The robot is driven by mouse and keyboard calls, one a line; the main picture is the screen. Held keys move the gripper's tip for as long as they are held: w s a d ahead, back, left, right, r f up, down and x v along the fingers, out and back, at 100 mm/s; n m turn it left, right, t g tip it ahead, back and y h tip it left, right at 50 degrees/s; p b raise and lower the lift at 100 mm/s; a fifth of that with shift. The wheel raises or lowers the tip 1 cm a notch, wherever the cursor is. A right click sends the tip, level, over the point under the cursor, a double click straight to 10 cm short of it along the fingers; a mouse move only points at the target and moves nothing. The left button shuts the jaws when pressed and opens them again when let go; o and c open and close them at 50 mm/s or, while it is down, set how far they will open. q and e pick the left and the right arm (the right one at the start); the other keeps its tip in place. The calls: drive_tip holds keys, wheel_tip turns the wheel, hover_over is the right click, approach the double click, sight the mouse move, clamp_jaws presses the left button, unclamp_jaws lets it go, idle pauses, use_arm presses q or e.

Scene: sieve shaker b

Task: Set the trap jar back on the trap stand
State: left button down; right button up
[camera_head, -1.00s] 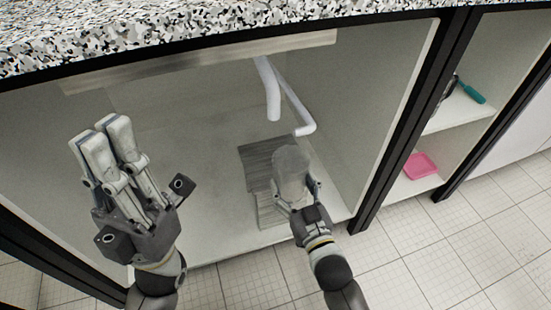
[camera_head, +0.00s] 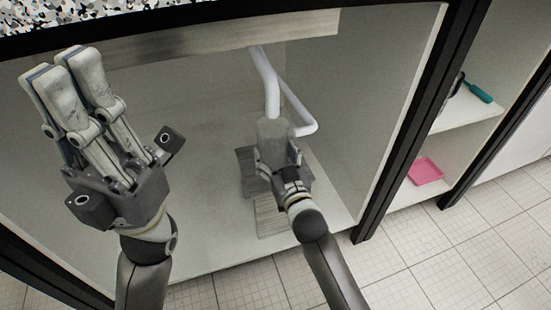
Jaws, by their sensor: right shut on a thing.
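The trap jar (camera_head: 272,132), a grey, dull cylinder, stands roughly upright in my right gripper (camera_head: 277,158) inside the open cabinet. My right gripper is shut on its lower part and hides some of it. The jar's top is at the lower end of the white down-pipe in this view; I cannot tell whether they touch. The trap stand (camera_head: 270,218), grey and wood-grained, is below and behind my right gripper and partly hidden by it. My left gripper (camera_head: 66,68) is empty, its fingers pointing up with a narrow gap between them, well left of the jar.
A white down-pipe (camera_head: 267,80) and a bent side pipe (camera_head: 298,112) hang close around the jar. A dark cabinet post (camera_head: 408,125) stands at right. Beyond it, shelves hold a pink tray (camera_head: 425,171) and a teal-handled tool (camera_head: 479,92). The cabinet's left interior is clear.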

drive_tip(key=shift+f, duration=0.1)
drive_tip(key=o, duration=1.2)
